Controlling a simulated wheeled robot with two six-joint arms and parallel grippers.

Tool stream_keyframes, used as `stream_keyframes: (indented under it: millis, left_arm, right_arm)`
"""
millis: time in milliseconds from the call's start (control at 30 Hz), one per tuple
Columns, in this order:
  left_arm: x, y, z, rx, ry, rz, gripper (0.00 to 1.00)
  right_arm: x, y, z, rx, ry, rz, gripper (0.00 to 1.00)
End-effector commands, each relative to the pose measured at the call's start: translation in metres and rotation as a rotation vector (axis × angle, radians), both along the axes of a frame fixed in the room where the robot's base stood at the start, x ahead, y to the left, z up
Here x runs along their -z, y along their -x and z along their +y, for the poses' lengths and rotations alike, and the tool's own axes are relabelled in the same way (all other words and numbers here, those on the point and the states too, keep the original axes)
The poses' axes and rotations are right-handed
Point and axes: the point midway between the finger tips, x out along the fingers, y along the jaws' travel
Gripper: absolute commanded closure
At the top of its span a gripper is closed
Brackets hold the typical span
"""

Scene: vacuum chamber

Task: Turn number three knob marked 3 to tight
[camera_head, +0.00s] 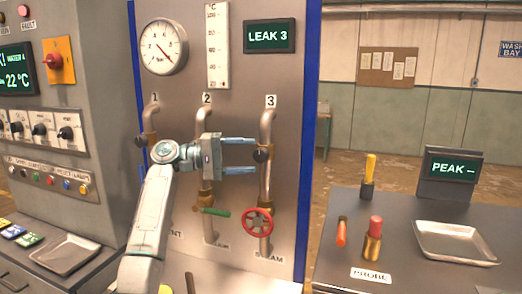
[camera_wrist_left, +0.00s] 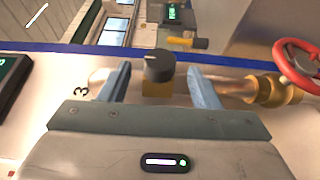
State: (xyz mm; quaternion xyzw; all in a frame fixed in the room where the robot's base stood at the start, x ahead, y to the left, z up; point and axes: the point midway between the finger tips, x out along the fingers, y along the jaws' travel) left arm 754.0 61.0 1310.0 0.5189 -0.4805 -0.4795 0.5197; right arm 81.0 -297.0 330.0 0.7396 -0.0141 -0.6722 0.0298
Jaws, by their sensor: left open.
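The number three knob (camera_head: 261,155) is a small black knob on the right-hand pipe, below the label 3 (camera_head: 271,101). In the left wrist view the black knob (camera_wrist_left: 159,64) has a pale pointer line and sits on a brass block (camera_wrist_left: 158,89). My left gripper (camera_head: 256,155) is open, its blue fingers reaching right toward the pipe. In the left wrist view the gripper (camera_wrist_left: 158,70) has one finger on each side of the knob, with visible gaps. I cannot tell whether the tips reach its full depth. My right gripper is out of view.
A red wheel valve (camera_head: 257,222) stands below on the same pipe. A green lever (camera_head: 211,211) is on pipe 2. At right, a bench holds a metal tray (camera_head: 454,243).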

Motion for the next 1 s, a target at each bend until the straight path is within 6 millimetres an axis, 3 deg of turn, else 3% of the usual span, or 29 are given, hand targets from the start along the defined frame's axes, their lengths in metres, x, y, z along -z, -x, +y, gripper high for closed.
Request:
stream_keyframes:
  millis: [100,233,600,633,833,1000]
  left_arm:
    - [-0.003,-0.001,-0.021,0.003,0.001,0.002,0.43]
    - [-0.002,-0.002,-0.034,0.001,0.001,0.001,0.43]
    - [0.000,-0.003,-0.040,0.000,0.000,0.000,0.43]
    - [0.000,-0.003,-0.040,0.000,0.000,0.000,0.45]
    - [0.000,-0.003,-0.040,0.000,0.000,0.000,0.84]
    - [-0.001,-0.003,-0.040,0.000,-0.013,-0.005,0.88]
  right_arm:
    - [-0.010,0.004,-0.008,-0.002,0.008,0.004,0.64]
    - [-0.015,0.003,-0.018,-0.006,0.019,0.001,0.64]
    - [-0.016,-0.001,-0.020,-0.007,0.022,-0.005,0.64]
    - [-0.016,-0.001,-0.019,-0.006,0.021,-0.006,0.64]
    - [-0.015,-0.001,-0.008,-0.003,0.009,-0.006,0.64]
    - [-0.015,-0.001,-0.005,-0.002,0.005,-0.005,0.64]
